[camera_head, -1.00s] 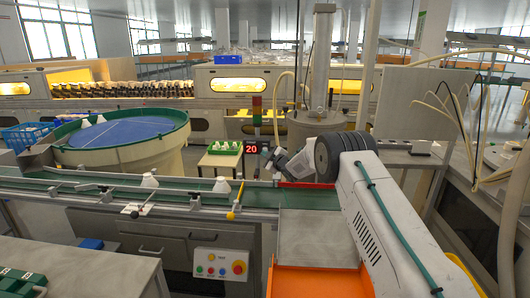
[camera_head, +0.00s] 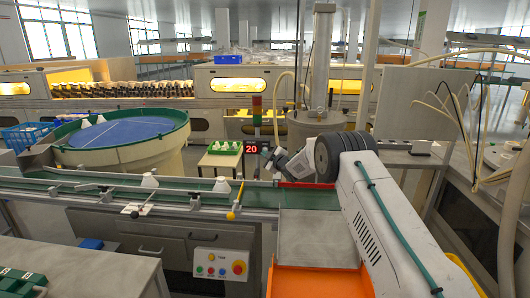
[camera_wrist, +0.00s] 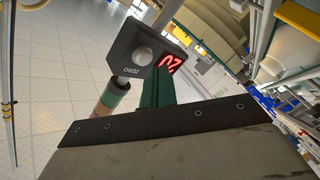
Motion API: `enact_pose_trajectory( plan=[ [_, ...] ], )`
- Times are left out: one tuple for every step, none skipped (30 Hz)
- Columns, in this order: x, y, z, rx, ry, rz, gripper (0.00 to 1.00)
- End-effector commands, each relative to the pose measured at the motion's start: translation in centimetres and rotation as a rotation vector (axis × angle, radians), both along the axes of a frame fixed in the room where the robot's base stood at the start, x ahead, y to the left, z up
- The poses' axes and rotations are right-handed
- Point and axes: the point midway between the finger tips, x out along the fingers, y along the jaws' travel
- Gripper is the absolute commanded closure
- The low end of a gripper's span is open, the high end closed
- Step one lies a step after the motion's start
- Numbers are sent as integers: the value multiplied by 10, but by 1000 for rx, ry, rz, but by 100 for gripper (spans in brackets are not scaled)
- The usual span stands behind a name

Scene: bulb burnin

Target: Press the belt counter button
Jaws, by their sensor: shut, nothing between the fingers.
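The belt counter is a small dark box with a red display (camera_head: 252,149) reading 20, behind the conveyor in the head view. In the wrist view it appears turned over, with a round silver button (camera_wrist: 142,55) beside the lettering ZERO and the lit red digits (camera_wrist: 170,63). My gripper (camera_head: 270,152) is just right of the counter in the head view; its tips are small there. In the wrist view my shut, empty gripper (camera_wrist: 157,74) reaches up close to the box, beside the button. I cannot tell whether it touches the box.
The green conveyor belt (camera_head: 110,181) runs across in front of the counter, with a few white pieces on it. A signal light (camera_head: 257,110) stands above the counter; it also shows in the wrist view (camera_wrist: 110,97). A green tray (camera_head: 224,148) stands to the left.

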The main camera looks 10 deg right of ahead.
Motion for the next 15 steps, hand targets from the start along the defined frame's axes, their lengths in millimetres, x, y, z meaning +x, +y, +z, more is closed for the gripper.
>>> enact_pose_trajectory(
  plan=[
    [0, 0, 0, 0, 0, 0, 100],
    [0, 0, 0, 0, 0, 0, 100],
    [0, 0, 0, 0, 0, 0, 100],
    [0, 0, 0, 0, 0, 0, 100],
    [0, 0, 0, 0, 0, 0, 100],
    [0, 0, 0, 0, 0, 0, 100],
    [0, 0, 0, 0, 0, 0, 100],
    [0, 0, 0, 0, 0, 0, 100],
    [0, 0, 0, 0, 0, 0, 100],
    [1, 0, 0, 0, 0, 0, 100],
    [1, 0, 0, 0, 0, 0, 100],
    [2, -1, 0, 0, 0, 0, 100],
    [3, -1, 0, 0, -1, -1, 100],
    [4, -1, 0, 1, 0, -1, 100],
    [6, -2, 0, 1, 0, -1, 100]
  ],
)
